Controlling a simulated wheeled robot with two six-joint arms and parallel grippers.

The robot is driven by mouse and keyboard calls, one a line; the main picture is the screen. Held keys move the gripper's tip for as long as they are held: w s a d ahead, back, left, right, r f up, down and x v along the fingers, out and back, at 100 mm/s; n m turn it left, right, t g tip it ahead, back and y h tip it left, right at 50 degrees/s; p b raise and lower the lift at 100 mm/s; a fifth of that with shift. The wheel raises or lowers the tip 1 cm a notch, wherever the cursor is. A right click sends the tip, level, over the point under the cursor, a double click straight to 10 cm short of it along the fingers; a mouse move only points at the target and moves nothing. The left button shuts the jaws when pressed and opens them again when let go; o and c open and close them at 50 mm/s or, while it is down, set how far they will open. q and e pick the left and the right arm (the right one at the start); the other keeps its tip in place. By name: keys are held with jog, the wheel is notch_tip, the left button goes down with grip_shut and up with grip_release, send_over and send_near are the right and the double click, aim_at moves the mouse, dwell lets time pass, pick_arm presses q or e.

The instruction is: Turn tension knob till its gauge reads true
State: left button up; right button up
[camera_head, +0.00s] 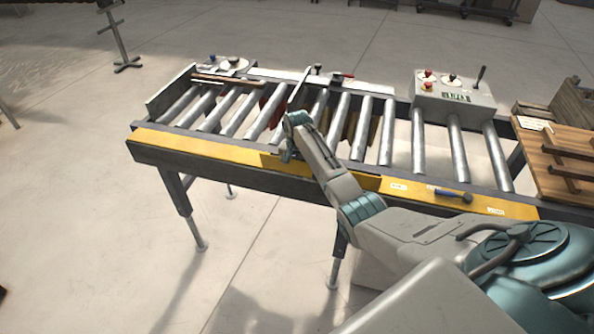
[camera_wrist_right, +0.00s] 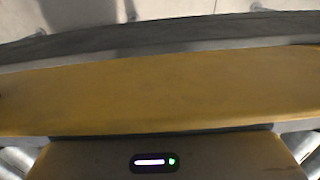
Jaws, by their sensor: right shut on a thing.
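My right arm reaches over the front yellow rail of the roller conveyor. Its gripper (camera_head: 287,155) points down at the rail's inner edge, mostly hidden behind the wrist. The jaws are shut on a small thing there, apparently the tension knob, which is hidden. In the right wrist view a small dark display (camera_wrist_right: 153,162) shows a lit whitish-violet bar and a green light, set on a dull yellow-brown plate (camera_wrist_right: 90,160). It may be the gauge; I cannot read a scale. No fingers show in that view. My left gripper is not in view.
The conveyor's yellow front rail (camera_head: 210,147) carries a blue-handled tool (camera_head: 452,194) on the right. A control box (camera_head: 452,92) with buttons and a lever stands at the back right. A wooden rack (camera_head: 565,165) is at the far right. Open floor lies in front.

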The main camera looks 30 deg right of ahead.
jog(key=o, duration=1)
notch_tip(320, 180, up, 11)
jog(key=b, duration=0.3)
jog(key=shift+b, duration=0.4)
